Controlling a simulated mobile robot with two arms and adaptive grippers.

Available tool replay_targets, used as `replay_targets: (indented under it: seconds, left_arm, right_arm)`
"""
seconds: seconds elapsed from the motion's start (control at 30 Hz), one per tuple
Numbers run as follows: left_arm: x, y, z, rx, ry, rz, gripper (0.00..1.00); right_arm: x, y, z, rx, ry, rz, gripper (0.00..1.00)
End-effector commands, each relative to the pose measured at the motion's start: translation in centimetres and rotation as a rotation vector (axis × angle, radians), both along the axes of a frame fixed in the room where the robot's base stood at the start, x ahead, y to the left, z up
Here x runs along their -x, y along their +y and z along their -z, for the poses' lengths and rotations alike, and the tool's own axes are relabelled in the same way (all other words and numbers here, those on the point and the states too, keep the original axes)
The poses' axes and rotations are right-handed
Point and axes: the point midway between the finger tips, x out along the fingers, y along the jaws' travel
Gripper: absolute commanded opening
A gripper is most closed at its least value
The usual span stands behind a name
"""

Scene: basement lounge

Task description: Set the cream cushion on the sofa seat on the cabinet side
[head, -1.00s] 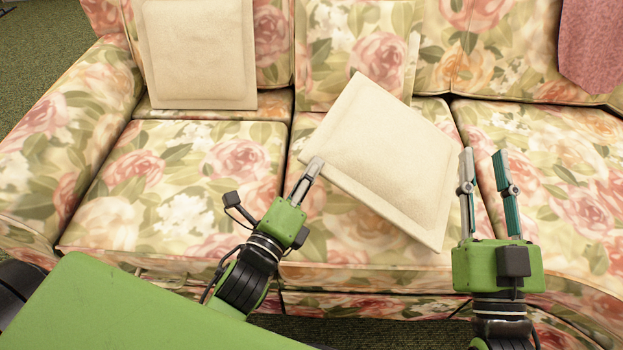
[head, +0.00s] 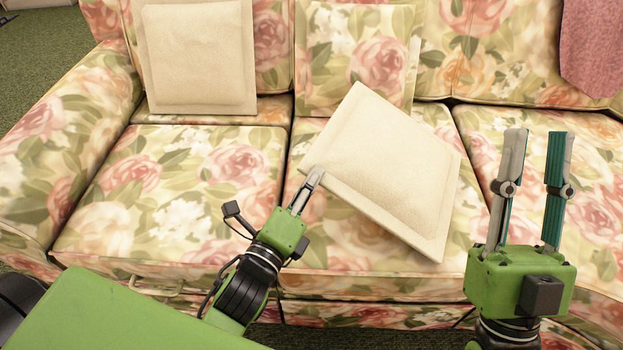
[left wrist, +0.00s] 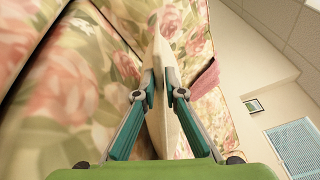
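A cream cushion (head: 385,170) is held tilted over the middle seat of the floral sofa (head: 110,210). My left gripper (head: 313,176) is shut on its left corner. In the left wrist view the cushion (left wrist: 158,95) shows edge-on between the fingertips (left wrist: 160,85). I cannot tell whether its lower edge touches the seat. My right gripper (head: 536,165) is open and empty, over the right seat and to the right of the cushion. A second cream cushion (head: 198,55) leans on the backrest above the left seat.
A floral cushion (head: 378,50) leans on the backrest behind the held cushion. A reddish cloth (head: 593,45) hangs over the backrest at right. The left seat (head: 190,190) is bare in front of its cushion. No cabinet is recognisable in view.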

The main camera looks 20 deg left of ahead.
Motion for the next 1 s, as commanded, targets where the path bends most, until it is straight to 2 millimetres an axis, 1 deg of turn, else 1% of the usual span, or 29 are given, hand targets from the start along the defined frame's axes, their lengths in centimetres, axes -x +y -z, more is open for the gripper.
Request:
replay_targets:
  seconds: [0.47,0.57,0.67,1.0]
  left_arm:
    - [0.1,0.0,-0.2,0.001,0.0,0.0,0.25]
    - [1.0,0.1,-0.2,0.001,0.002,-0.001,0.25]
    - [2.5,0.3,-0.2,0.002,0.004,-0.001,0.25]
    - [7.9,0.9,-0.1,0.001,0.005,-0.003,0.25]
  right_arm:
    - [-0.2,0.1,0.1,0.003,0.011,0.0,0.27]
    - [-0.6,0.2,0.3,0.01,0.034,0.0,0.27]
    - [-1.5,0.2,1.1,0.025,0.086,0.006,0.27]
    - [-3.1,0.4,2.9,0.058,0.195,0.01,0.27]
